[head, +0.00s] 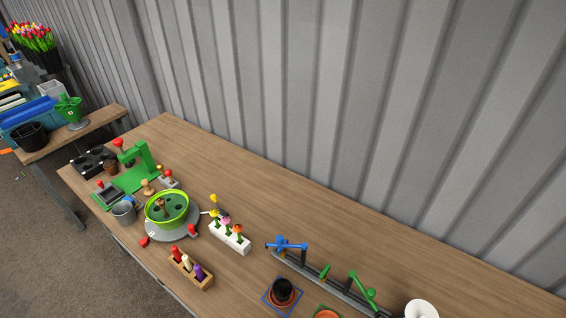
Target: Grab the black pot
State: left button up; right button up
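A small black pot (283,288) stands near the front edge of the long wooden table, at the bottom middle of the head view. It appears to sit on a reddish-brown saucer inside a blue square outline (269,299). A larger black pot (30,138) stands on the separate bench at the far left. I cannot tell from this view which of the two the task names. Neither of my grippers is in view.
The wooden table (330,228) holds a green press (138,166), a round green bowl (166,210), a white flower block (230,238) and a peg block (191,269). A rail with blue and green levers (330,278) stands beside the small pot. The table's back strip is clear.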

aim_at(282, 288)
jog(key=i+j+z, duration=0.6)
jog(key=z, duration=0.15)
jog(key=i+j+z, duration=0.15)
jog(key=j+z, duration=0.25)
jog(key=j, duration=0.15)
